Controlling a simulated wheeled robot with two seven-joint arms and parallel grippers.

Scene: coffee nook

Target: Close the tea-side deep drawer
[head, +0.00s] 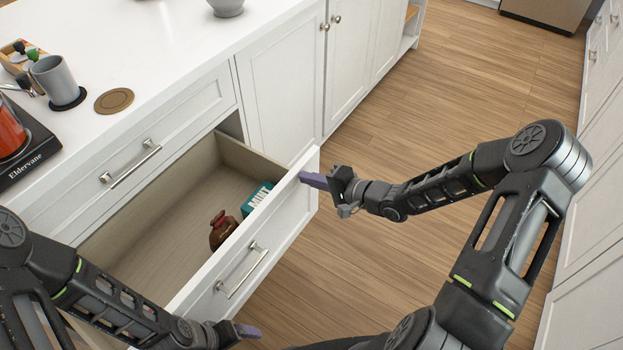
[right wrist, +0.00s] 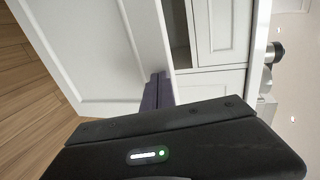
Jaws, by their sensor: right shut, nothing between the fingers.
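The deep drawer (head: 285,222) stands pulled out from the white counter, with its bar handle (head: 242,270) on the front panel. Inside lie a teal box marked MINT (head: 257,198) and a reddish-brown jar or pot (head: 222,231). My right gripper (head: 313,181) is shut and empty, its purple fingertips at the right top corner of the drawer front. In the right wrist view the fingertips (right wrist: 157,91) are close against the white drawer panel (right wrist: 105,50); I cannot tell whether they touch. My left gripper (head: 249,331) is low, near the drawer front's left part; its jaw opening is unclear.
A shut drawer with a handle (head: 131,163) sits above the open one. On the counter are a grey mug (head: 55,80), a round brown coaster (head: 114,101) and a black Eldervane appliance (head: 30,150). Wooden floor (head: 450,70) is free beyond the right arm.

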